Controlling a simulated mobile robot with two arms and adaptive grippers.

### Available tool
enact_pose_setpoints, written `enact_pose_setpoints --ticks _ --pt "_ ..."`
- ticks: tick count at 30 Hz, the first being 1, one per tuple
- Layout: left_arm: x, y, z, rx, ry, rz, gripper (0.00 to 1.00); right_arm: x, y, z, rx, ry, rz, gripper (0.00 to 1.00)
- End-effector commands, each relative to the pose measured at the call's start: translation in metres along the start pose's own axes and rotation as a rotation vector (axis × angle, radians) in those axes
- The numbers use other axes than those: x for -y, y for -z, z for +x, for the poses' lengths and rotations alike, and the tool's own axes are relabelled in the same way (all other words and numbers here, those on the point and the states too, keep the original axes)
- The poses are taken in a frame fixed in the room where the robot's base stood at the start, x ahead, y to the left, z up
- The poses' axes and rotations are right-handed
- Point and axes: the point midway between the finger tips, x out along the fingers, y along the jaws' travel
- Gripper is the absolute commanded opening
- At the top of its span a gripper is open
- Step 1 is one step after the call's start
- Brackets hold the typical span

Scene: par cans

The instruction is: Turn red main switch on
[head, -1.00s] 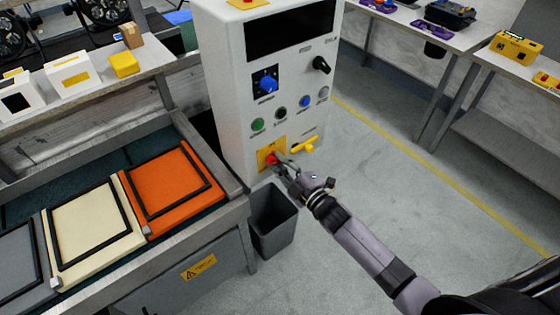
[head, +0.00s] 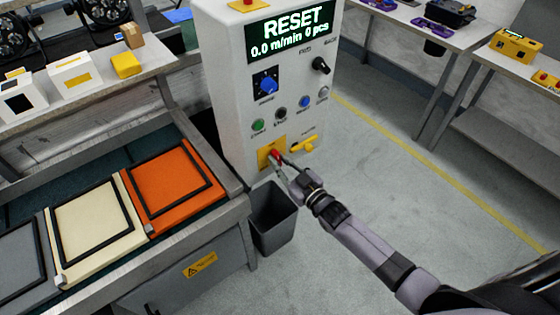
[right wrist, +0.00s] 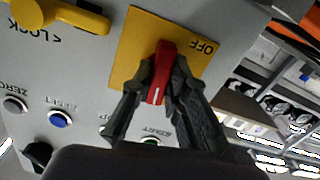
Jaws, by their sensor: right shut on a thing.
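The red main switch (head: 274,156) sits on a yellow plate (head: 264,152) low on the front of the grey control cabinet (head: 228,75). In the right wrist view the red handle (right wrist: 161,72) stands between the fingers of my right gripper (right wrist: 158,88), which is shut on it. The handle's white mark points away from the word OFF on the plate. The cabinet's display (head: 290,32) is lit and reads RESET, 0.0 m/min, 0 pcs. My left gripper is not in view.
A yellow lock lever (head: 304,145) is right of the switch. Green (head: 258,125), black, blue and grey buttons are above it. A grey bin (head: 272,218) stands below, beside the conveyor with orange (head: 172,185) and cream panels. The floor at right is clear.

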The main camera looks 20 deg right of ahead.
Motion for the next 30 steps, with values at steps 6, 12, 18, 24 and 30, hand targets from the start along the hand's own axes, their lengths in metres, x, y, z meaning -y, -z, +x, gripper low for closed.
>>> enact_pose_setpoints --ticks 6,12,18,24,30 --pt "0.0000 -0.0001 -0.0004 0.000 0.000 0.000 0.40 0.0003 -0.0013 -0.0005 0.002 0.000 0.109 0.00" --pt "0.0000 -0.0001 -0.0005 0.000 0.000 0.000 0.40 0.0006 -0.0014 -0.0005 0.003 0.001 0.161 0.00" --pt "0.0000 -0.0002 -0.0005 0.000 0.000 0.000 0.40 0.0007 -0.0016 -0.0006 0.003 0.001 0.178 0.00" --pt "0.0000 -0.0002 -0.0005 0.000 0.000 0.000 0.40 0.0007 -0.0016 -0.0006 0.003 0.000 0.179 0.00" --pt "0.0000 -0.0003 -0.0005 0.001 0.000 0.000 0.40 0.0007 -0.0016 -0.0005 0.003 0.000 0.178 0.21"
